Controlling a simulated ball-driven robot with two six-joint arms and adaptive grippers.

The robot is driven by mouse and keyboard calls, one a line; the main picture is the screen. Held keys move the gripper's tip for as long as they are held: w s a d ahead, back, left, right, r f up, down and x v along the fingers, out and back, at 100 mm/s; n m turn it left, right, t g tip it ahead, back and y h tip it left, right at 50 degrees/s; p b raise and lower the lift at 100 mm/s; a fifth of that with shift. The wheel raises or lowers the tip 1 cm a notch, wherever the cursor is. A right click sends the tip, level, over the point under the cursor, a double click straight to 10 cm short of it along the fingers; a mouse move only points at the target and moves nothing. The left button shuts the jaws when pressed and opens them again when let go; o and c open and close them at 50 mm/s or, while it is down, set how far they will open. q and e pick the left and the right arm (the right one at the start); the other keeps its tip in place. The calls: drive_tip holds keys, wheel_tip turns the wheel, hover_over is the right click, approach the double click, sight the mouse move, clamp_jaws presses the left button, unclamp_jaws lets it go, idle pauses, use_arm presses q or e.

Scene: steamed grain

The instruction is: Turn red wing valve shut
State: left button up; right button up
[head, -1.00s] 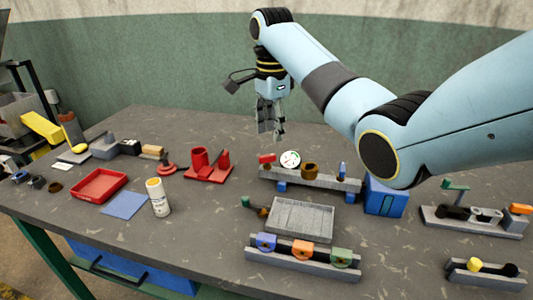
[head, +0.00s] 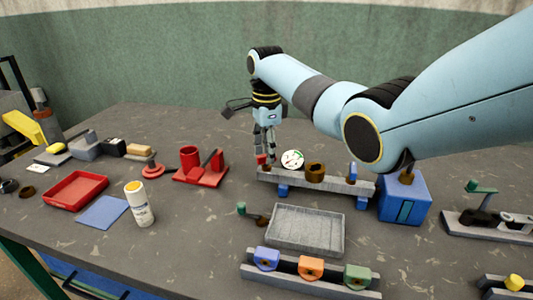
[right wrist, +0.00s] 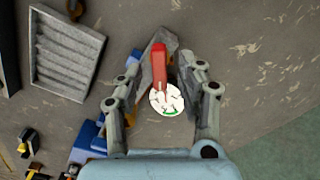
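The red wing valve (head: 261,158) sits at the left end of a grey pipe rack, beside a round white gauge (head: 293,160). In the right wrist view the red wing (right wrist: 159,66) stands between my fingers, with the gauge (right wrist: 166,99) close by. My right gripper (head: 265,148) points down just over the valve and partly covers it. In the right wrist view the right gripper (right wrist: 160,62) is open, its fingers on either side of the wing with gaps showing. My left gripper is not in view.
The grey rack (head: 338,183) also carries a brown ring (head: 315,172) and a blue handle (head: 352,172). A blue box (head: 404,197) stands at its right end. A grey tray (head: 305,231) lies in front, and a red stand (head: 200,170) is to the left.

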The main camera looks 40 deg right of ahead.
drive_tip(key=shift+f, duration=0.55)
drive_tip(key=shift+c, duration=1.5)
clamp_jaws()
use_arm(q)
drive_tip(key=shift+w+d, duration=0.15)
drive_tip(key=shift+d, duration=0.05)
use_arm(e)
drive_tip(key=shift+r, duration=0.1)
